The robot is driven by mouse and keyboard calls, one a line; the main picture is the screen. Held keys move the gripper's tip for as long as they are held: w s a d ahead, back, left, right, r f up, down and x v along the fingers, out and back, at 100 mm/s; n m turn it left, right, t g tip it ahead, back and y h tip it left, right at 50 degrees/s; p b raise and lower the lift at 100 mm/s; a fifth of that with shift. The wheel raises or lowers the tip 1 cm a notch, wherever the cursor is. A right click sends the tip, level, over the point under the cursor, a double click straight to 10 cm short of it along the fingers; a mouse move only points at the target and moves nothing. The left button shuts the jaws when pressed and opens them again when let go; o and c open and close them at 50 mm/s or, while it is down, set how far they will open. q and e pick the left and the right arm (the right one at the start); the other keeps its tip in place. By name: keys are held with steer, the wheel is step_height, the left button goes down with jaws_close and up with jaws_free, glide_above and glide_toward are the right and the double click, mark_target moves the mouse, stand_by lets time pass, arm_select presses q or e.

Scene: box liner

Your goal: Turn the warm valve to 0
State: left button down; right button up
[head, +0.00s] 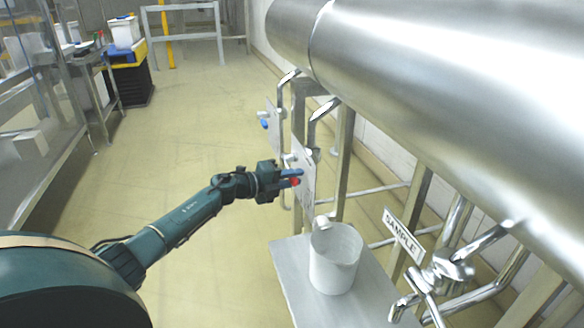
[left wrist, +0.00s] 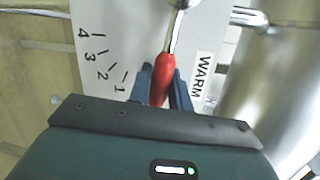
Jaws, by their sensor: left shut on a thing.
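The warm valve's red handle (left wrist: 162,82) sits between the two fingers of my left gripper (left wrist: 162,90) in the left wrist view. The gripper is shut on it. The handle joins a metal stem at the top and lies past the 1 mark, away from 2, 3 and 4. No 0 shows; that part of the scale is hidden. The white dial plate (left wrist: 105,40) carries a WARM label (left wrist: 202,75) beside the handle. In the head view my left gripper (head: 294,177) is at the plate, with a bit of red showing at its fingers. My right gripper is not in view.
A second valve with a blue handle (head: 265,123) is farther back. A white pitcher (head: 334,262) stands on a grey shelf (head: 290,262) in front. A SAMPLE sign (head: 403,235) and metal taps are at right. A large steel tank (head: 450,90) hangs above.

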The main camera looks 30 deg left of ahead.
arm_select(q)
steer(key=shift+r+n+p, duration=0.6)
steer(key=shift+p, duration=0.45)
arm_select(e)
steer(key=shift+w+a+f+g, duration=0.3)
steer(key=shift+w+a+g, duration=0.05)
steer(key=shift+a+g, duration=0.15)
arm_select(q)
steer(key=c, duration=1.3)
jaws_free()
steer(key=shift+s, duration=0.1)
steer(key=p+v, duration=0.1)
steer(key=v, duration=1.2)
steer(key=shift+a+r, duration=0.1)
steer(key=shift+r, duration=0.1)
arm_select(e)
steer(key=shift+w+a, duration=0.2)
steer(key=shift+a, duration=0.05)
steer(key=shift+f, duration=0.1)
